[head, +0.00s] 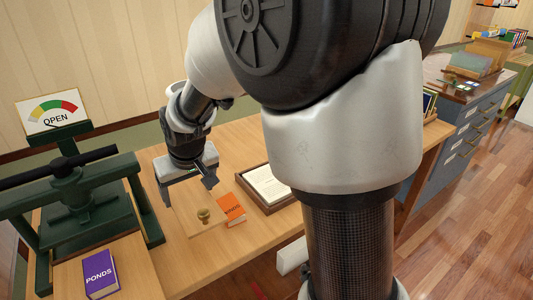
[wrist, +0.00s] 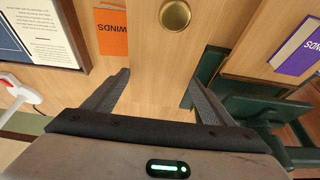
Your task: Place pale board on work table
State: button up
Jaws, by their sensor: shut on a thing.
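The pale board (head: 183,202) is a flat wooden piece below my gripper, close in colour to the table. My gripper (head: 188,190) is shut on it, with one finger at each side in the wrist view (wrist: 156,88). The board's face (wrist: 155,65) blends with the wood around it there. A round brass knob (head: 204,215) shows at its far end from the gripper and in the wrist view (wrist: 175,15). The work table (head: 240,160) is light wood. I cannot tell whether the board touches the tabletop.
A green press (head: 85,205) stands to the left, with a purple PONDS book (head: 100,274) in front. An orange book (head: 231,209) lies right of the board, by a framed text (head: 268,186). An OPEN gauge sign (head: 52,112) is behind. My arm hides much of the table's right.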

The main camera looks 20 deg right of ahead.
jog(key=shift+f+b, duration=1.5)
jog(key=shift+f, duration=3.5)
jog(key=shift+f, duration=0.2)
jog(key=o, duration=0.8)
jog(key=shift+o, duration=0.2)
